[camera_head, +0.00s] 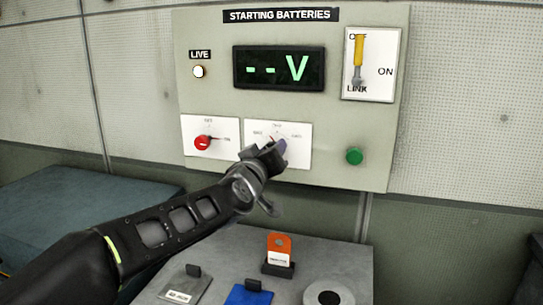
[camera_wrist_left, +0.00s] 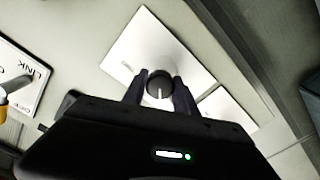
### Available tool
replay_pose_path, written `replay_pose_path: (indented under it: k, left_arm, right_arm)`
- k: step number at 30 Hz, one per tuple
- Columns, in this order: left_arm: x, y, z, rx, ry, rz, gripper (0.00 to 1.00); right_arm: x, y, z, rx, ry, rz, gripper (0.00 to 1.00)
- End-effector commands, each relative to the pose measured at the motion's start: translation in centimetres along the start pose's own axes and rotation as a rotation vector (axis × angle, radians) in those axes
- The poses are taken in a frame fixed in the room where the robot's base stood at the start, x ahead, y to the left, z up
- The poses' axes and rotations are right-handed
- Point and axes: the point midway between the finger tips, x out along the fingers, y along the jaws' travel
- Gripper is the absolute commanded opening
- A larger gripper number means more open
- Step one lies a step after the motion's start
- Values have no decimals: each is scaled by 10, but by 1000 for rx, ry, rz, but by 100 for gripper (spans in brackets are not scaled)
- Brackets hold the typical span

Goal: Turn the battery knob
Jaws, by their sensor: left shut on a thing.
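The grey STARTING BATTERIES panel (camera_head: 225,95) is on the wall. A white plate (camera_head: 301,155) low in its middle carries a dark knob, mostly hidden behind my left gripper in the head view. In the wrist view, the round dark knob (camera_wrist_left: 160,84) with a light pointer line sits between the two fingers. My left gripper (camera_head: 272,152), also in the wrist view (camera_wrist_left: 160,92), is shut on this knob. The display (camera_head: 279,68) reads "--V". My right gripper is not in view.
A red knob (camera_head: 203,142) is left of the gripper, and a green button (camera_head: 354,156) is to the right. A yellow-handled switch (camera_head: 358,52) points up towards OFF. Below, a grey table (camera_head: 330,265) holds tags, including an orange one (camera_head: 279,244).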

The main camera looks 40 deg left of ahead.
Motion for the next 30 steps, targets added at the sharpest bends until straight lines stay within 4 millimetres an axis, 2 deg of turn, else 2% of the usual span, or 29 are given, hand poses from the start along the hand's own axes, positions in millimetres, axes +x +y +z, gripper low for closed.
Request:
replay_pose_path:
  k: [12,30]
  left_arm:
    - [0,0,2,-294,-2,0,0]
    - [0,0,1,-363,-2,-1,0]
  right_arm:
    - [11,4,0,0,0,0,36]
    - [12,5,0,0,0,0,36]
